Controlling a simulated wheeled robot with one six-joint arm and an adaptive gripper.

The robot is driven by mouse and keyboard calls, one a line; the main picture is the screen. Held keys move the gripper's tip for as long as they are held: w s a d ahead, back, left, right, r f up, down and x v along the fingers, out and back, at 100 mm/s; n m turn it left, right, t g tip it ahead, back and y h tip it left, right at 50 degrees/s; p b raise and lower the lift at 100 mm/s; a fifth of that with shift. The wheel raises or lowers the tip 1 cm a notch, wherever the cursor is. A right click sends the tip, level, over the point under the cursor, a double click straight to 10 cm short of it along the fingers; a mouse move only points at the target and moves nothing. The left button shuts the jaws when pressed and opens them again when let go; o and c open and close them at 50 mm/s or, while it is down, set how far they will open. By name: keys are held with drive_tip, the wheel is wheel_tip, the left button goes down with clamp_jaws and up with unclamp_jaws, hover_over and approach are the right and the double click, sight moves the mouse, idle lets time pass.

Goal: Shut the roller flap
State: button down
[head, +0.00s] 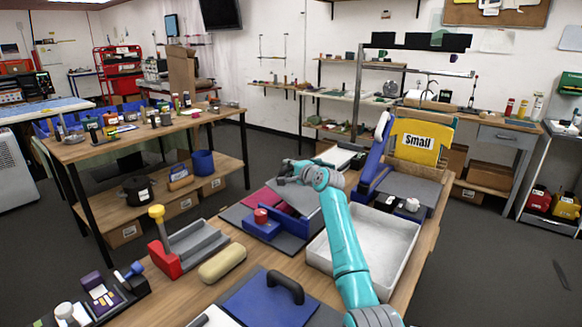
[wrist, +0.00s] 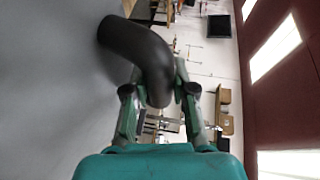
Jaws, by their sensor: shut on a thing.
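A grey panel (head: 300,201), which looks like the flap, stands tilted above a dark base with a blue body (head: 266,228) and a red knob (head: 261,215). My gripper (head: 285,172) is at the panel's upper edge. In the wrist view, my gripper (wrist: 158,92) is shut on a dark curved handle (wrist: 140,45), which joins a wide grey surface (wrist: 50,80) filling the left side. The handle's grip is hidden by the fingers in the head view. A red plate (head: 264,197) lies behind the blue body, partly covered by the panel.
A white tray (head: 398,243) lies to the right, under my arm. Behind it stands a blue frame with a yellow "Small" board (head: 418,141). A blue plate with a black handle (head: 268,303) lies in front. A beige roll (head: 222,263) and a red-grey tool (head: 190,245) are left.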

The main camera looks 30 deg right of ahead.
drive_tip(key=w+f+g, duration=0.1)
drive_tip(key=f+g, duration=0.1)
drive_tip(key=f, duration=0.1)
drive_tip(key=w+a+f+n+g, duration=0.1)
drive_tip(key=f, duration=0.1)
drive_tip(key=shift+w, duration=0.3)
drive_tip(key=shift+f+g+h, duration=0.3)
drive_tip(key=shift+f+g, duration=0.3)
drive_tip(key=shift+f, duration=0.05)
drive_tip(key=c, duration=1.2)
unclamp_jaws()
drive_tip(key=shift+w+f, duration=0.1)
wheel_tip(320, 180, up, 6)
drive_tip(key=r, duration=0.1)
hover_over(296, 195)
drive_tip(key=shift+f, duration=0.25)
